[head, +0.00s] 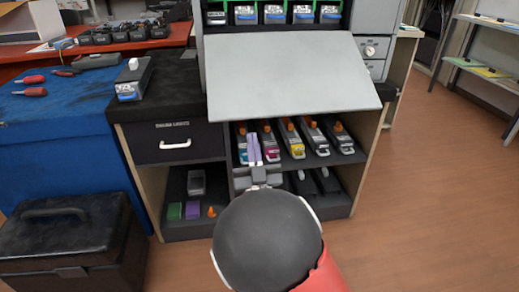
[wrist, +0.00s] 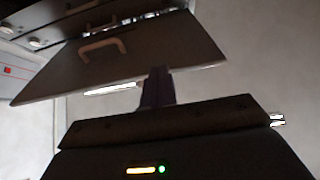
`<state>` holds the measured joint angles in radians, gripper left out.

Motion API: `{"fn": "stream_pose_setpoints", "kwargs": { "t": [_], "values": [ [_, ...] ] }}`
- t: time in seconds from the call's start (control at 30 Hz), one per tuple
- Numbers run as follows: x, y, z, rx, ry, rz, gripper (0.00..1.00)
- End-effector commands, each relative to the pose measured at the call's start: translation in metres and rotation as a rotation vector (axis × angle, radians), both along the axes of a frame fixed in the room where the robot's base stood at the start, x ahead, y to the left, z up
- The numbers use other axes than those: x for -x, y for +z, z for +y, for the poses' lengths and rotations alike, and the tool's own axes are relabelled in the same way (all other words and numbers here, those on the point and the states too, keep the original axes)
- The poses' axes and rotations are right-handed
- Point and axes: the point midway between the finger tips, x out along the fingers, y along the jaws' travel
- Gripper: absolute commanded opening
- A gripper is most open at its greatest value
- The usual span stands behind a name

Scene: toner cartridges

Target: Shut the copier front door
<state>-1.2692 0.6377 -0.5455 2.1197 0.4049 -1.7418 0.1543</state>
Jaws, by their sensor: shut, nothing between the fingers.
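The copier front door (head: 285,78) is a pale grey panel, folded down and out in front of the copier. It tilts toward me, and its free edge overhangs the shelf below. In the wrist view the door (wrist: 150,52) shows from its outer side, with a pale handle (wrist: 103,47). My gripper (head: 254,148) has its purple fingers shut and empty, pointing up below the door's free edge. In the wrist view the fingers (wrist: 157,88) overlap the door's edge in the picture; I cannot tell if they touch it.
Several toner cartridges (head: 291,138) stand on the shelf under the door, behind my gripper. More sit in green-framed slots (head: 273,14) above the door. A drawer (head: 178,143) is at left, a black toolbox (head: 75,240) at lower left. The floor (head: 430,200) at right is clear.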

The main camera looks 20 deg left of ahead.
Motion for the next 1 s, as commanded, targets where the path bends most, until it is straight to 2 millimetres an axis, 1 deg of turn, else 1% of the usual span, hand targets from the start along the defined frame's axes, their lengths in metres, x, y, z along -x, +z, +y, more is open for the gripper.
{"fn": "stream_pose_setpoints", "kwargs": {
  "t": [0.03,0.2,0.27,0.33,0.5,0.67,0.9,1.0],
  "values": [
    [-0.007,0.016,0.004,0.000,0.000,-0.002,0.00],
    [-0.029,0.038,0.017,0.000,-0.002,-0.001,0.00],
    [-0.036,0.044,0.021,0.000,-0.001,0.000,0.00],
    [-0.044,0.044,0.025,-0.005,-0.002,0.000,0.00],
    [-0.057,0.056,0.033,-0.004,-0.002,0.000,0.00],
    [-0.062,0.068,0.036,-0.004,-0.002,-0.002,0.00],
    [-0.061,0.117,0.034,-0.008,-0.003,-0.003,0.00],
    [-0.060,0.129,0.034,-0.006,-0.001,-0.002,0.00]
  ]
}}
